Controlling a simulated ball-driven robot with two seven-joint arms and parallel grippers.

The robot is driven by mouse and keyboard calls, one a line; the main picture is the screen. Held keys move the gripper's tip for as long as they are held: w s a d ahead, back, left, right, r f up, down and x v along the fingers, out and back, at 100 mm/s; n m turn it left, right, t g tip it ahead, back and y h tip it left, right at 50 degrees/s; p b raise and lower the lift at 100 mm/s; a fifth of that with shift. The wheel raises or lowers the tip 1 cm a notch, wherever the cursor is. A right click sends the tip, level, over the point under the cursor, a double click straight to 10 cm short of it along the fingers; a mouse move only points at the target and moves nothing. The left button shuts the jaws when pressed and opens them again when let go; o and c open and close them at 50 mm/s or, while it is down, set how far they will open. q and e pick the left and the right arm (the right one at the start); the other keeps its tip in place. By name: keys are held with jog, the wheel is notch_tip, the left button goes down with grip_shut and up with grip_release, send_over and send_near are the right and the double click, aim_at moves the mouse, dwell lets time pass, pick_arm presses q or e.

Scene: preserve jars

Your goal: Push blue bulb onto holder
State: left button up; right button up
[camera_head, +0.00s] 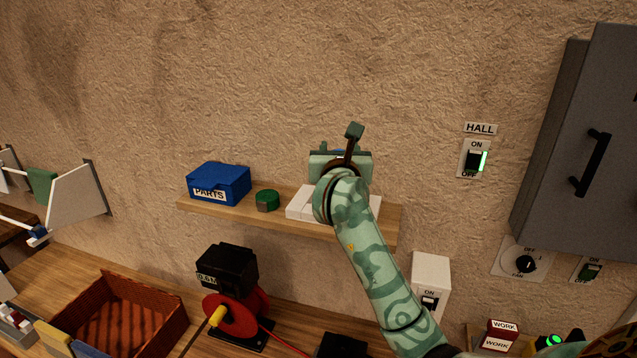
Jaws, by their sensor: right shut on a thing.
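My right gripper (341,160) is at the wooden shelf, its arm coming up from the bottom right. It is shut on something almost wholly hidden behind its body. A white block (300,203), possibly the holder, lies on the shelf under the gripper, partly covered by my arm. Whether bulb and block touch is hidden. My left gripper is not in view.
The shelf (230,216) also holds a blue PARTS box (218,184) and a green round item (267,200). Below are a red-brown crate (104,282), a black device with a red reel (237,312) and a white switch box (430,275). A grey cabinet (578,140) hangs at the right.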

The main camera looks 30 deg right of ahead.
jog(key=w+f, duration=0.6)
jog(key=w, duration=0.1)
jog(key=shift+w+f, duration=0.15)
jog(key=f, duration=0.1)
jog(key=f+p, duration=0.1)
jog(key=f, duration=0.1)
jog(key=shift+w+f, duration=0.15)
jog(key=shift+w, duration=0.25)
jog(key=shift+c, duration=1.2)
jog(key=shift+s+a+f, duration=0.15)
jog(key=shift+s+f, duration=0.05)
jog(key=shift+f, duration=0.1)
jog(key=shift+c, duration=0.3)
jog(key=o, duration=1.2)
jog(key=shift+w+f, duration=0.1)
jog(key=shift+f, duration=0.05)
jog(key=shift+w+d, duration=0.2)
jog(key=shift+w, duration=0.05)
